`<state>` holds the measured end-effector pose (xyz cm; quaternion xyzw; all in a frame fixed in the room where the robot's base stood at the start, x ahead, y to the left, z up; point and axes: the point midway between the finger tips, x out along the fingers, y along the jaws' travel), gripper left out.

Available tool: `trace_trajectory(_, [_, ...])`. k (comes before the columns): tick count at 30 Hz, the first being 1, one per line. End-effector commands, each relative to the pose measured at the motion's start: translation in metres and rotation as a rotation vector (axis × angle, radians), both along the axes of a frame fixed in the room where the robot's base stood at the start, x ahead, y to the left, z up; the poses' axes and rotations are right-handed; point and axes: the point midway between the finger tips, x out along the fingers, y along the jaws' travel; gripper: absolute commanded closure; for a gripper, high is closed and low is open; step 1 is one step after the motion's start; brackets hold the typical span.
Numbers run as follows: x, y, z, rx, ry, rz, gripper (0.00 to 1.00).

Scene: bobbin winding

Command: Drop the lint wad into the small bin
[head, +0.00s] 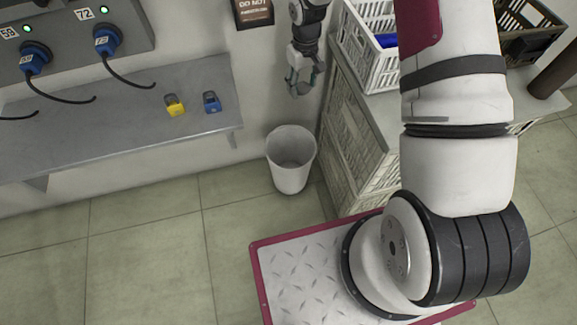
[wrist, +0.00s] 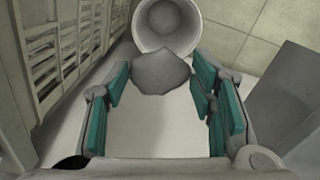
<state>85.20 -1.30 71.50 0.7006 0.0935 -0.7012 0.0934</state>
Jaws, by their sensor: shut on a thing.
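My gripper (head: 297,88) hangs fingers-down above the small bin (head: 290,175), a round, light grey bin on the floor by the wall. In the wrist view my gripper (wrist: 161,80) has its teal-lined fingers on either side of the grey, irregular lint wad (wrist: 162,73) and is shut on it. The bin (wrist: 147,47) opens just beyond the wad there, and the wad overlaps its near rim. In the head view I cannot make out the wad between the fingers. What I see of the bin's inside looks empty.
A grey shelf (head: 130,118) left of the bin holds a yellow plug (head: 174,105) and a blue plug (head: 212,102). The tiled floor at left is clear.

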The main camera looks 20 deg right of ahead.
Motion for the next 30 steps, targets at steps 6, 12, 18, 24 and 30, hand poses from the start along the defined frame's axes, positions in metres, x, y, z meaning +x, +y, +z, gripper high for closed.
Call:
trace_trajectory(6, [0.018,0.001,-0.083,0.002,0.001,0.066,0.6])
trace_trajectory(12, [0.026,0.003,-0.149,0.001,0.001,0.126,0.6])
trace_trajectory(18, [0.03,0.007,-0.214,0.001,0.001,0.187,0.6])
trace_trajectory(24, [0.031,0.011,-0.262,0.001,0.0,0.234,0.6])
trace_trajectory(30, [0.03,0.013,-0.282,0.0,-0.001,0.257,0.6])
